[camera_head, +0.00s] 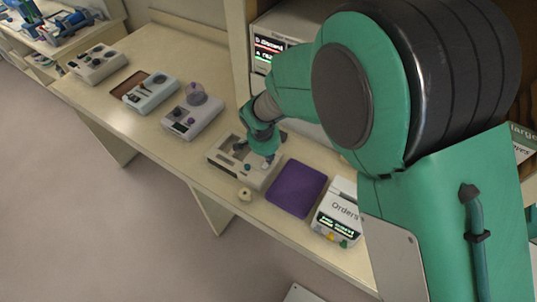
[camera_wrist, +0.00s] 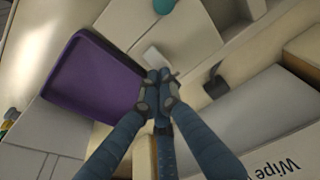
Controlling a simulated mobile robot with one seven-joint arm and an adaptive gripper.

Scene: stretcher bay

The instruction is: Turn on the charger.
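My gripper (camera_head: 264,150) is lowered over a pale open-topped unit (camera_head: 222,158) on the counter. In the wrist view its blue fingers meet at the tips (camera_wrist: 158,76), and the gripper looks shut. A small white block (camera_wrist: 154,56) lies just beyond the tips; I cannot tell whether they touch it. A dark upright piece (camera_wrist: 215,84) stands to the right of the fingers. No label marks the charger, so I cannot tell for certain which unit it is. My arm hides part of the open-topped unit in the head view.
A purple tray (camera_head: 295,188) lies right of the unit; it also shows in the wrist view (camera_wrist: 92,82). An Orders box (camera_head: 338,212) stands further right. A small cream round object (camera_head: 244,194) sits near the front edge. Several devices, including a domed one (camera_head: 190,118), stand left.

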